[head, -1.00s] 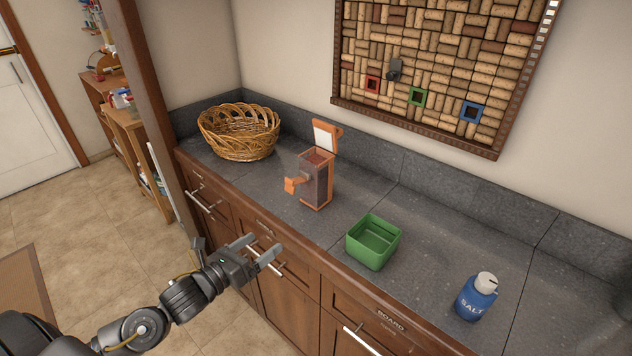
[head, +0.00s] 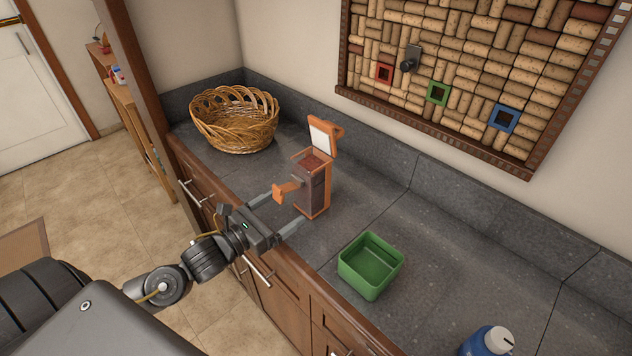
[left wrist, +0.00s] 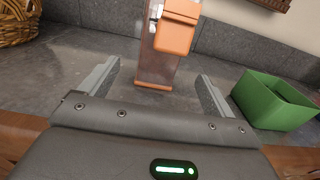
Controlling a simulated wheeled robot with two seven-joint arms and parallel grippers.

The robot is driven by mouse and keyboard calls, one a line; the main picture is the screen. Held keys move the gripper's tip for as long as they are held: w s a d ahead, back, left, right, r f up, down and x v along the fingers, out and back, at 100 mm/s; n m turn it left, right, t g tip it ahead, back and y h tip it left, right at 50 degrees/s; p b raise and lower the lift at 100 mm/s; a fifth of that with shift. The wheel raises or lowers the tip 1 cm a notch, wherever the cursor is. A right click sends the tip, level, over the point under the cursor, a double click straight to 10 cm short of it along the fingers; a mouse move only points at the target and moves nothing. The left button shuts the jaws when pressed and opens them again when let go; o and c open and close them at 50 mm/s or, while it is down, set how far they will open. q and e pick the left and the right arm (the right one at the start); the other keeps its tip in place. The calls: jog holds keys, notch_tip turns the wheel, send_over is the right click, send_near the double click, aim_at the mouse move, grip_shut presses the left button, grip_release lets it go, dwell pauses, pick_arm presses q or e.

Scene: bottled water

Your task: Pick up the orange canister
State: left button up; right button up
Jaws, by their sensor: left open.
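The orange canister (head: 316,190) stands upright on the grey counter, with clear sides, an orange frame, a raised lid and an orange handle at its front left. My left gripper (head: 281,212) is open, its fingers pointing at the canister from the counter's front edge. In the left wrist view the canister (left wrist: 156,70) stands ahead, between the lines of the two spread fingers (left wrist: 158,84), with its handle towards the camera. Nothing is held between the fingers. My right gripper is not in view.
A green open box (head: 371,265) stands right of the canister. A wicker basket (head: 234,120) is at the back left. A blue salt bottle (head: 484,345) is cut off at the bottom right. A cork board (head: 470,75) hangs on the wall. A wooden post (head: 140,90) rises at the left.

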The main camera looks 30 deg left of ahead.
aim_at(301, 195)
pick_arm(q)
jog(key=shift+w+d+r+p, duration=0.2)
jog(key=shift+w+p, duration=0.05)
jog(key=shift+w, duration=0.25)
jog(key=shift+w+d+r+p, duration=0.15)
jog(key=shift+w+p, duration=0.05)
jog(key=shift+w, duration=0.3)
jog(key=shift+f+x, duration=0.25)
jog(key=shift+x, duration=1)
jog(key=shift+w+p, duration=0.2)
jog(key=shift+p, duration=0.1)
jog(key=shift+w+d, duration=0.1)
jog(key=p+x, duration=0.2)
jog(key=x, duration=0.2)
jog(key=shift+w+d+p, duration=0.1)
jog(key=shift+w+p, duration=0.15)
jog(key=shift+p, duration=0.05)
jog(key=shift+w+d, duration=0.1)
jog(key=shift+w, duration=0.05)
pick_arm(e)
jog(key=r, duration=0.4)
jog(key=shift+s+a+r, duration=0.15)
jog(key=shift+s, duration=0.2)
pick_arm(q)
jog(key=shift+c, duration=0.4)
